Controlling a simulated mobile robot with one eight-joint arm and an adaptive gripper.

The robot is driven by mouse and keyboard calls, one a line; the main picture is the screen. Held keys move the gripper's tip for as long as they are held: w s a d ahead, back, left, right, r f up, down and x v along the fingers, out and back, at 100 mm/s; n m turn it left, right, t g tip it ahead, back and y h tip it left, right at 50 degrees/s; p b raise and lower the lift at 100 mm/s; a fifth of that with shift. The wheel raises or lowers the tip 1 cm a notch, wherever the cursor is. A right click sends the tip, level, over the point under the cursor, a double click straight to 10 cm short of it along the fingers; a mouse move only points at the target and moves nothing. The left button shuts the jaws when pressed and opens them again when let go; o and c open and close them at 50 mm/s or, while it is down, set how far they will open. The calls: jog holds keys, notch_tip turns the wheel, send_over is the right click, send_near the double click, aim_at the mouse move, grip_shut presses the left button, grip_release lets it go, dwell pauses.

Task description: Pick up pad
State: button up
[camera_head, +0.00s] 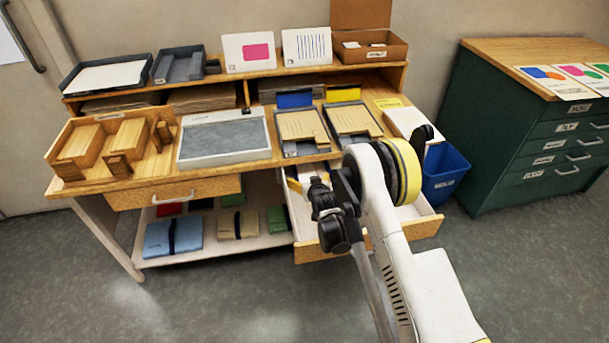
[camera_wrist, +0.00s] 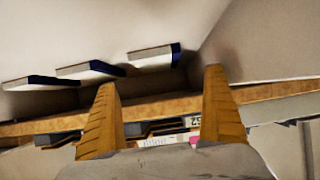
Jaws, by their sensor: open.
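In the wrist view, several flat pale blocks with dark blue sides lie on a light surface; they may be pads. The nearest block (camera_wrist: 154,56) is just beyond and between my fingertips, apart from them as far as I can tell. Another block (camera_wrist: 90,69) and a third (camera_wrist: 40,82) are to its left. My gripper (camera_wrist: 160,79) is open, with two orange-brown fingers and nothing between them. In the head view, my gripper (camera_head: 311,184) is over the open drawer (camera_head: 420,219) below the desk. My arm hides much of the drawer's contents.
The wooden desk (camera_head: 230,168) above the drawer holds trays, a grey board (camera_head: 224,137) and folders. A lower shelf (camera_head: 215,246) holds bound bundles. A blue bin (camera_head: 446,176) and a green cabinet (camera_head: 500,130) stand to the right. The floor in front is clear.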

aim_at(305, 172)
jog(key=b+x, duration=0.1)
jog(key=x, duration=0.3)
jog(key=b+x, duration=0.2)
jog(key=x, duration=0.2)
jog(key=shift+w+d+f+b, duration=0.2)
jog(key=shift+f+b, duration=0.1)
jog(key=shift+b, duration=0.1)
jog(key=shift+w+a+f, duration=0.15)
jog(key=shift+w, duration=0.3)
jog(key=c, duration=1.4)
